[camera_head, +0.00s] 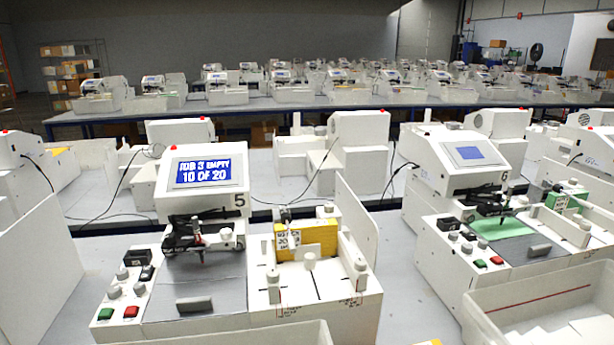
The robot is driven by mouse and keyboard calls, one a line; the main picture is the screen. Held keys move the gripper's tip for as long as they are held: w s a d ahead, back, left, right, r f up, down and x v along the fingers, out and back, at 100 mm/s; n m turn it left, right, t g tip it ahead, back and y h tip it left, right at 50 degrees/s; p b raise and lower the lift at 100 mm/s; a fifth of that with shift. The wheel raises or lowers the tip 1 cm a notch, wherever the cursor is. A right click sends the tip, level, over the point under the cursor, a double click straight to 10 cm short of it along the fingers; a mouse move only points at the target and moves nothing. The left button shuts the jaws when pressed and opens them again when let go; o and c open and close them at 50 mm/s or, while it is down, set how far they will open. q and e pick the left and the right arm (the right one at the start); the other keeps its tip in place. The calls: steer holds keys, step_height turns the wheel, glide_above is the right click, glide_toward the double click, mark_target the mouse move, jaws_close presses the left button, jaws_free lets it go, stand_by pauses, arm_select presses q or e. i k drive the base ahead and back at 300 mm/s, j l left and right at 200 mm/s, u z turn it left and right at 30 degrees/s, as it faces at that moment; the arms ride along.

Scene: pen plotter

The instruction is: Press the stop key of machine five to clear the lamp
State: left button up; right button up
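Machine five (237,240), a white pen plotter marked 5, stands left of centre in the head view. Its blue screen (203,173) reads "JOB 3 EMPTY 10 OF 20". A small red lamp (173,147) sits on its top left corner. At the front left of its panel are a red key (131,312) and a green key (105,314), with grey knobs and black switches behind them. The key labels are too small to read. Neither of my grippers is in view.
Machine six (462,170) stands to the right, with a green sheet (503,228) on its bed. A yellow card stack (320,240) sits in machine five's right-hand tray. White bins (545,295) stand at the front right. Cables run between machines.

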mark_target(130, 311)
steer(key=k+j, duration=0.1)
steer(key=j, duration=1.15)
steer(key=k+j+z, duration=0.1)
steer(key=j, duration=0.5)
steer(key=k+j, duration=0.15)
steer(key=j, duration=0.45)
